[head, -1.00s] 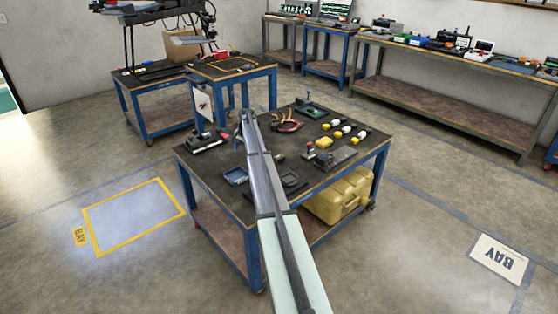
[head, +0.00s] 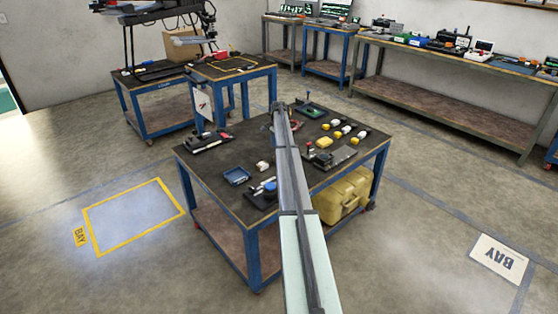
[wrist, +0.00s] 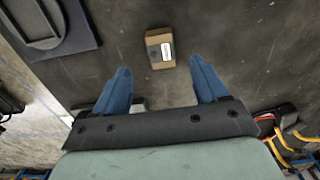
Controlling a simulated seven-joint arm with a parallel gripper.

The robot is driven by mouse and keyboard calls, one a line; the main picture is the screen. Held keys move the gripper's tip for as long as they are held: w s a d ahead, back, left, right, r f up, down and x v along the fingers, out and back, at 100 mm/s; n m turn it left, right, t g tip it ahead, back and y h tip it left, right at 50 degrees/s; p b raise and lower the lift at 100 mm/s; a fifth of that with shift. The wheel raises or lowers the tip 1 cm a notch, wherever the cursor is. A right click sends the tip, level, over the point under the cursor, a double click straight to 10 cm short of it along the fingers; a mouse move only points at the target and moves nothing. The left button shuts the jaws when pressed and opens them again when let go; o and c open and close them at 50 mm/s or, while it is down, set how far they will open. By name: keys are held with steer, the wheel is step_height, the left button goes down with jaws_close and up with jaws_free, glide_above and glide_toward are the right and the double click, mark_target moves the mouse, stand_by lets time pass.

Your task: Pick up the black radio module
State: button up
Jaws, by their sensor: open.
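My gripper (wrist: 159,64) is open, its two blue fingers apart and empty in the wrist view. A small box-shaped module (wrist: 160,48) with a dark face, tan edges and a white label lies on the dark tabletop, just beyond and between the fingertips. It looks like the radio module; I cannot make it out in the head view. In the head view my arm reaches over the workbench (head: 222,158) to its far side, and the fingers cannot be made out there.
A slate-coloured tray (wrist: 50,28) is at upper left in the wrist view. Coloured cables (wrist: 285,125) lie at lower right. A pale object (wrist: 137,103) shows behind the left finger. In the head view, a blue tray (head: 237,176) and yellow-and-white parts (head: 325,142) sit on the bench.

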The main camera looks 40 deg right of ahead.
steer(key=shift+w+d+f, duration=0.1)
steer(key=shift+f, duration=3.3)
steer(key=c, duration=1.2)
steer(key=shift+o, duration=0.2)
steer(key=shift+r, duration=0.1)
